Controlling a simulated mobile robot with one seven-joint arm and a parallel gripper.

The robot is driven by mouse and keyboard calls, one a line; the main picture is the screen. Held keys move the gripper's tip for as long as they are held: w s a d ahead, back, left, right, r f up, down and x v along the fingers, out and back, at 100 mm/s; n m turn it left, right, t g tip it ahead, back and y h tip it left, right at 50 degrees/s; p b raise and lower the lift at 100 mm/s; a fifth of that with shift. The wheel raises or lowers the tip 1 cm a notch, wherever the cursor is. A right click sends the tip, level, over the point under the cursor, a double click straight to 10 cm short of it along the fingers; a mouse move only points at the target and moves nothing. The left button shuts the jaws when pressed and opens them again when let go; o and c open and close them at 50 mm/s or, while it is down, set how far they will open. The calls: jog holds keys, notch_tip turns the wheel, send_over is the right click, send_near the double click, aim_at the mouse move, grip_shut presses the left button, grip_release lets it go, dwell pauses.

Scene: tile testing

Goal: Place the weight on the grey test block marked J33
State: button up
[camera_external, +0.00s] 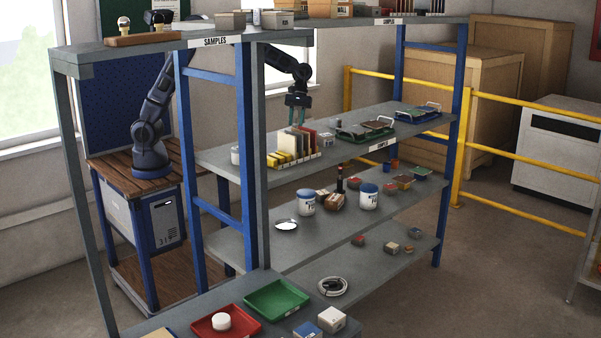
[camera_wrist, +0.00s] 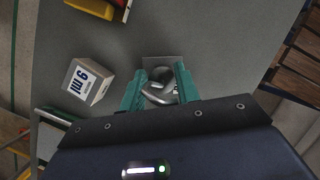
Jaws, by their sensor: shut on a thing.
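My gripper (camera_external: 298,108) hangs above the middle shelf, behind the rack of coloured tiles. In the wrist view its teal fingers (camera_wrist: 160,92) are shut on a shiny metal weight (camera_wrist: 159,97). A small grey block (camera_wrist: 163,62) shows just beyond and partly under the weight, between the fingertips. Dark lettering by the weight is mostly covered, so I cannot read J33. I cannot tell whether the weight touches the block. The weight and this block cannot be made out in the external view.
A white-faced block with dark print (camera_wrist: 88,82) lies left of the fingers. The tile rack (camera_external: 293,157) stands on the middle shelf (camera_external: 340,149). The upper shelf (camera_external: 345,24) is overhead.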

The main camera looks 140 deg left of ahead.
jog(key=o, duration=1.1)
jog(key=shift+f, duration=0.1)
jog(key=v, duration=0.7)
jog(key=shift+a+r, duration=0.1)
jog(key=shift+r, duration=0.25)
